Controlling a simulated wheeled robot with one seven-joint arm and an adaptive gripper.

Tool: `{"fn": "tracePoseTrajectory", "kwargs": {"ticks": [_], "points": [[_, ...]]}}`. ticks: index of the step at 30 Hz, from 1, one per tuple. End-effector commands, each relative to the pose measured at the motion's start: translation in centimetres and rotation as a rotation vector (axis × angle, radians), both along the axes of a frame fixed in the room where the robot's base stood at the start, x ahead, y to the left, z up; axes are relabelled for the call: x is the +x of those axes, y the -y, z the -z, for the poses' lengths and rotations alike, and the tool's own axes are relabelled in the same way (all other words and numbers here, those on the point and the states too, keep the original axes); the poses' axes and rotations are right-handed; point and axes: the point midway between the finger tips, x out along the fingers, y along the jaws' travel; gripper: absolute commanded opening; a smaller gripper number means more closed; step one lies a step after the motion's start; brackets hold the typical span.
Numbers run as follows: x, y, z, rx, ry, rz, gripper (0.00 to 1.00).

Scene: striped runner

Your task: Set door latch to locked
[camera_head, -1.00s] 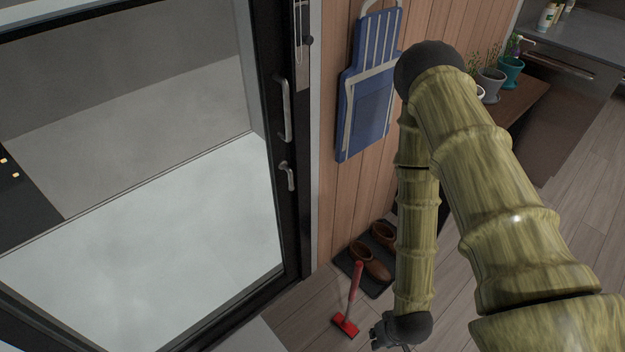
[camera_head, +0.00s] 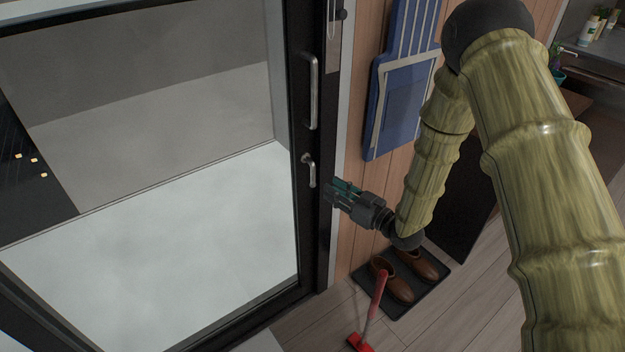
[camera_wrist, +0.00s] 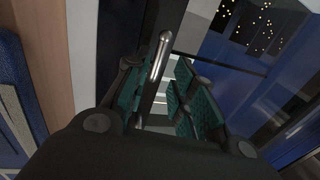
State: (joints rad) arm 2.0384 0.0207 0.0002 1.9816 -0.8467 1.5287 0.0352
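The door latch (camera_head: 310,170) is a small silver lever on the dark frame of the glass door, below the long pull handle (camera_head: 312,92). It hangs mostly downward, with a short bend at the top. My gripper (camera_head: 333,190) is just right of the latch and slightly lower, pointing left toward the door frame. In the wrist view my gripper (camera_wrist: 155,95) is open, with teal pads on both sides. A silver bar (camera_wrist: 160,58), seemingly the latch, shows between the fingers. I cannot tell whether the fingers touch it.
A blue folding chair (camera_head: 402,90) hangs on the wood wall to the right. Brown shoes (camera_head: 395,282) sit on a dark mat (camera_head: 432,287) below my gripper. A red-handled tool (camera_head: 376,305) stands in front of them. The space before the glass is clear.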

Motion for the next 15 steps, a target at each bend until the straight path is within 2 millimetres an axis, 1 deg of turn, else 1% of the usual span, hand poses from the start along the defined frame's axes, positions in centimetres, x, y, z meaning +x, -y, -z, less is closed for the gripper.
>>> {"fn": "tracePoseTrajectory", "kwargs": {"ticks": [6,15], "points": [[2.3,-2.7,0.0,-0.001,0.001,-0.001,0.25],[5.2,-5.7,0.0,-0.002,-0.001,0.001,0.25]]}}
